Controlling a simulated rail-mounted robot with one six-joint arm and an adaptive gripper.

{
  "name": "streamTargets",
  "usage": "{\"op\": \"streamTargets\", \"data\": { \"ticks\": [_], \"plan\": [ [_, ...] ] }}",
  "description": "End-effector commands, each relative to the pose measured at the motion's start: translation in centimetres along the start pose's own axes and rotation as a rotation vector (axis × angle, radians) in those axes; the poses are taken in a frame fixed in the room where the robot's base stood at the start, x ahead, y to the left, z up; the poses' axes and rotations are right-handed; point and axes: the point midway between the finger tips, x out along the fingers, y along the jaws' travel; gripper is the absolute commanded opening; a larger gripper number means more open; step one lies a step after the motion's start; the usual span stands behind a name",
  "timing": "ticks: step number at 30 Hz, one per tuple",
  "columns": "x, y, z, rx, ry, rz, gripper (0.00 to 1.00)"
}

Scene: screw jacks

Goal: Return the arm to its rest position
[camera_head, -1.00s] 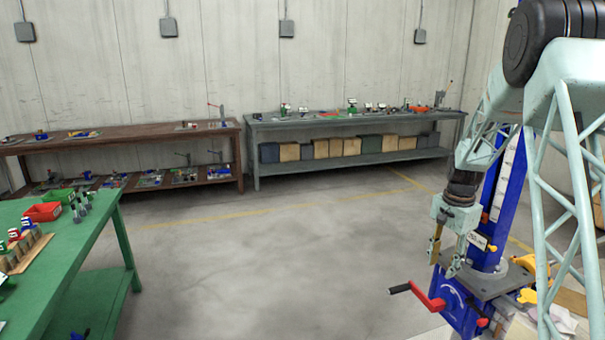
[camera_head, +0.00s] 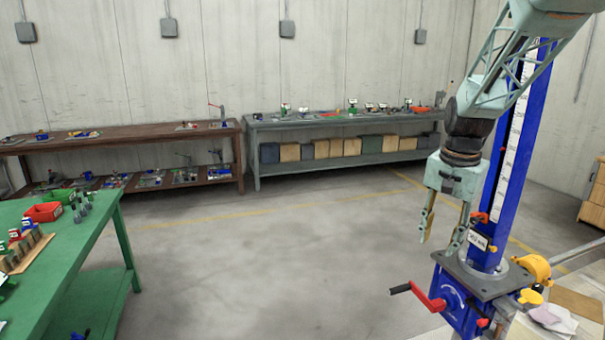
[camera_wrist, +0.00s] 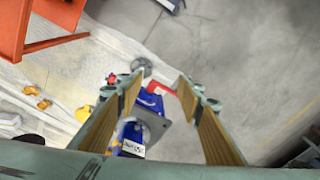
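My arm (camera_head: 490,85) comes down from the upper right in the head view. My gripper (camera_head: 437,240) hangs at its end with the fingers pointing down, apart and empty. It is in front of and left of a blue post, above a crank handle. In the wrist view my gripper (camera_wrist: 158,84) shows two tan-faced fingers spread wide with nothing between the pads. The floor and the blue crank unit lie beyond the fingers.
The blue post (camera_head: 517,150) with a white scale stands close to my gripper. Its red crank handle (camera_head: 430,298) sticks out left below. A green table (camera_head: 75,250) is at left, a grey bench (camera_head: 355,123) at the back. The middle floor is clear.

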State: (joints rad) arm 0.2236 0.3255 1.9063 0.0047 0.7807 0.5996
Motion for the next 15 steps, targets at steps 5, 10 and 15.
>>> {"op": "streamTargets", "data": {
  "ticks": [5, 10, 15],
  "plan": [
    [-2.9, 0.5, 2.6, -0.055, 0.012, -0.01, 0.34],
    [-5.2, 1.2, 5.1, -0.107, 0.022, -0.018, 0.34],
    [-7.4, 1.9, 7.6, -0.159, 0.033, -0.027, 0.34]
  ]
}}
